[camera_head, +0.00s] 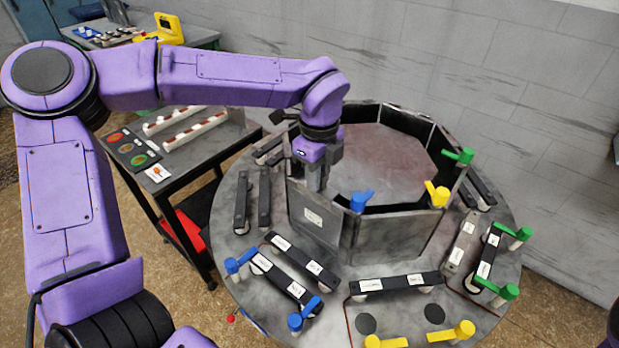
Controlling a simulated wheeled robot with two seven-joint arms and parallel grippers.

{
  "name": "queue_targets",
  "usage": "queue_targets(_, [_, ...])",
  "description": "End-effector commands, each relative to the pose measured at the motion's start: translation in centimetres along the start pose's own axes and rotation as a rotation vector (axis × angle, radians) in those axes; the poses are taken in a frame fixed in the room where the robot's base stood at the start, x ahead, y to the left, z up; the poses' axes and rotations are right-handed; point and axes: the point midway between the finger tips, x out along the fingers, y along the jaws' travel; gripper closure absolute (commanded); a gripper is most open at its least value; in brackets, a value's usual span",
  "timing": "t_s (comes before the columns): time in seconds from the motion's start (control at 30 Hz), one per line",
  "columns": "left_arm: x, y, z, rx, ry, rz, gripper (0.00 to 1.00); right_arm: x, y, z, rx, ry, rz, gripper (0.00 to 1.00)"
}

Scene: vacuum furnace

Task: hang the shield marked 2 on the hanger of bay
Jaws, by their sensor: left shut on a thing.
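My left gripper (316,185) reaches down over the round furnace table and is shut on the top edge of a grey shield plate (322,228). The plate stands upright on the near left side of the eight-sided ring, with a small white label on its face. The label is too small to read, so I cannot tell whether it is the shield marked 2. A blue knob (361,201) sits just right of the gripper, at the ring's near rim. I cannot tell whether the plate hangs on a hanger or only rests against the ring. My right gripper is out of view.
The round table (230,205) carries dark bars with white labels. A yellow knob (437,194) and a green knob (459,156) stand on the ring's right side. Blue, yellow and green pegs line the near and right rim. A side cart (200,155) stands at left.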

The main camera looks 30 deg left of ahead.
Motion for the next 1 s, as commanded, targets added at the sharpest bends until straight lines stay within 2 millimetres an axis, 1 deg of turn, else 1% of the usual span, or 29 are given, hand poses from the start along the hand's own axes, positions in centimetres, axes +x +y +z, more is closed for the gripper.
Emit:
queue_targets(0.2, [-0.2,-1.6,0.0,0.0,0.0,-0.001,1.0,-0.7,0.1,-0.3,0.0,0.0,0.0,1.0])
queue_targets(0.3, [1.1,-1.6,0.0,0.0,0.001,-0.001,1.0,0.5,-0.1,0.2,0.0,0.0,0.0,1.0])
queue_targets(0.6, [3.1,-1.6,0.0,0.0,0.0,-0.001,1.0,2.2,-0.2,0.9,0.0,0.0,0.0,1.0])
queue_targets(0.73, [3.4,-1.6,0.0,0.0,0.0,-0.001,1.0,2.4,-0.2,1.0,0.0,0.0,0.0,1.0])
queue_targets(1.0, [3.4,-1.6,0.0,0.0,0.0,-0.001,1.0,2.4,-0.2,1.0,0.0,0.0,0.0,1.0])
